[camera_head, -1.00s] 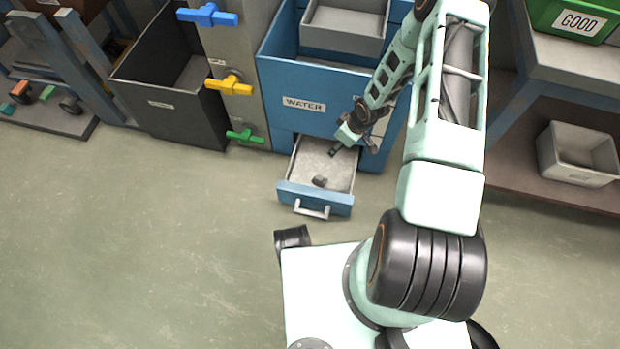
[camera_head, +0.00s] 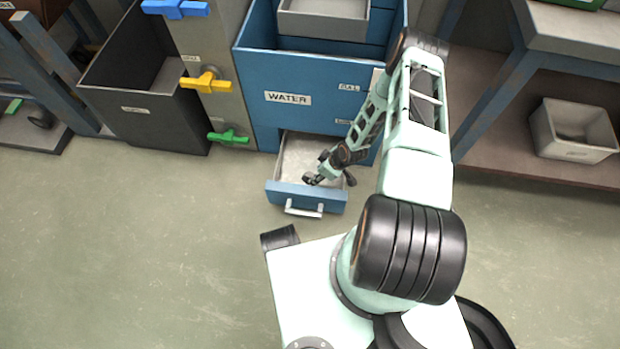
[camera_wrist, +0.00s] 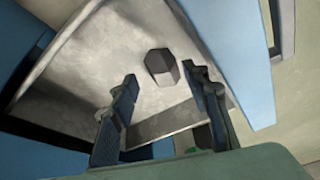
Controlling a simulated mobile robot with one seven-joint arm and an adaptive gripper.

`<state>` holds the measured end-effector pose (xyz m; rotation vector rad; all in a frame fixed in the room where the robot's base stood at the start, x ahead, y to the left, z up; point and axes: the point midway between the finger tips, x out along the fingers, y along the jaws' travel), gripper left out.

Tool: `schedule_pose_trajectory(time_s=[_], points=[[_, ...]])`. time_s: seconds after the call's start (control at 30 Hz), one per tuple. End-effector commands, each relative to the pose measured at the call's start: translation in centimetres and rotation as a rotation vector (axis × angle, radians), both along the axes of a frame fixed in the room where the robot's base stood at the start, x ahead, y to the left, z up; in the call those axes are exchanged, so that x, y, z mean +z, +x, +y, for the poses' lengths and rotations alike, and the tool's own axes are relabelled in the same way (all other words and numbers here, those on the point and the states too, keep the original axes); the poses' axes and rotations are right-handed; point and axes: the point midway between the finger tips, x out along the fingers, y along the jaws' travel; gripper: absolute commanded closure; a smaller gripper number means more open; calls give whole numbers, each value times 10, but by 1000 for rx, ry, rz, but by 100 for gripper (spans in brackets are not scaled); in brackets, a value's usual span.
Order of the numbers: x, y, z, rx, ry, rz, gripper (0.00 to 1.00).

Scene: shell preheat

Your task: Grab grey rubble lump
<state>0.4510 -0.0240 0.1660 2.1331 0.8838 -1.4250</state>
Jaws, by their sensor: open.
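The grey rubble lump (camera_wrist: 161,67) is a dark, faceted piece lying on the floor of the open drawer (camera_wrist: 80,85). In the wrist view it lies beyond my fingertips, between the lines of the two fingers and apart from them. My gripper (camera_wrist: 164,85) is open and empty, with one dark finger on each side. In the head view my gripper (camera_head: 317,180) is over the drawer (camera_head: 292,192), near its front panel. The lump is hidden behind my gripper in that view.
The drawer sits under the blue WATER tank (camera_head: 310,110). Its walls stand close around my gripper. A grey post with blue, yellow and green valve handles (camera_head: 228,137) is to the left. A shelf with a pale bin (camera_head: 573,131) is at the right. Open floor lies at the left.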

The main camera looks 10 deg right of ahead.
Motion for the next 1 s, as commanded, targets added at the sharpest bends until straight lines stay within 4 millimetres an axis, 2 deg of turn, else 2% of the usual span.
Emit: schedule_pose_trajectory(time_s=[0.33,0.63,0.93,1.0], points=[[-41,13,17,1,0,0,57],[-44,15,19,0,0,0,58],[-44,15,19,0,0,0,91],[-44,15,19,0,0,0,93]])
